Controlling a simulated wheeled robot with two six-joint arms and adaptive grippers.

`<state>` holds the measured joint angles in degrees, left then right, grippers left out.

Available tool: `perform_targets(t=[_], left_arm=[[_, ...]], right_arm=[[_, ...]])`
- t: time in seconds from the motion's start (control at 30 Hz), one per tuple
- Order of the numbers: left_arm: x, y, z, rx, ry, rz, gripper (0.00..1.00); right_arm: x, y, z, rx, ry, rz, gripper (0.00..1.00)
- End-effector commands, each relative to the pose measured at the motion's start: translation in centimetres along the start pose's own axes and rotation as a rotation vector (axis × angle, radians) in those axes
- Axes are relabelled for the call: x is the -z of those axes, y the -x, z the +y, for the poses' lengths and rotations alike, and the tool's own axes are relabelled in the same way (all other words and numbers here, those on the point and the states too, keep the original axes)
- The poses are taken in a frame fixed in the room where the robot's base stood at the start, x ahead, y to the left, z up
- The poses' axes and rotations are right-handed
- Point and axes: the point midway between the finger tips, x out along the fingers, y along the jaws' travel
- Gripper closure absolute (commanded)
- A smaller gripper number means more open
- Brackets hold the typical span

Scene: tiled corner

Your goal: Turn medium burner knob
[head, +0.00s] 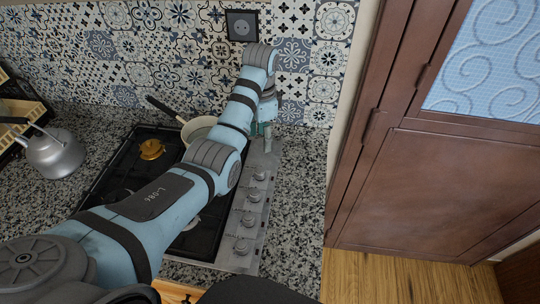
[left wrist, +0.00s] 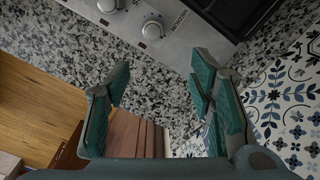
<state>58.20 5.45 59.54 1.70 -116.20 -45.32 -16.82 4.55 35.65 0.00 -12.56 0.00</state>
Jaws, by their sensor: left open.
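My left arm reaches over the stove. My left gripper (head: 266,135) is at the far end of the knob row, pointing down, partly hidden by its own wrist. In the left wrist view the gripper (left wrist: 160,65) is open with nothing between its fingers. One whole knob (left wrist: 153,27) shows beyond the fingertips, apart from them, and a second knob (left wrist: 107,4) is cut off by the top edge. My right gripper is not in view.
A pan (head: 198,129) stands on the stove's far side, partly behind my arm. A metal kettle (head: 56,154) stands on the granite counter at left. A brown cabinet (head: 420,190) stands at right. Patterned tiles and a socket (head: 242,26) are behind.

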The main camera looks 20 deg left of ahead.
Motion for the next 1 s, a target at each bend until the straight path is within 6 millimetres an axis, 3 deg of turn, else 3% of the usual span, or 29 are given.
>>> perform_targets(t=[0.17,0.4,0.53,0.67,0.9,1.0], left_arm=[[-0.5,-3.1,0.4,0.001,0.0,0.0,0.51],[0.1,-10.1,0.1,-0.005,-0.002,-0.005,0.51],[0.3,-13.1,0.0,-0.004,-0.002,-0.004,0.51],[0.3,-14.4,0.0,-0.003,-0.002,-0.003,0.51],[0.3,-14.5,0.0,-0.003,-0.003,-0.002,0.51],[0.3,-14.5,0.0,-0.003,-0.003,-0.002,0.64]], right_arm=[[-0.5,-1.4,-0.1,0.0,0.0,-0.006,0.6],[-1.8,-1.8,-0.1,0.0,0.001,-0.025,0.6],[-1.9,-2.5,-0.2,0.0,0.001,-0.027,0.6],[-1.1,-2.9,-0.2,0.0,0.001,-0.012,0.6],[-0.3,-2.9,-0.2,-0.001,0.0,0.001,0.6],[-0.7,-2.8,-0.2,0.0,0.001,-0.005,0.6]])
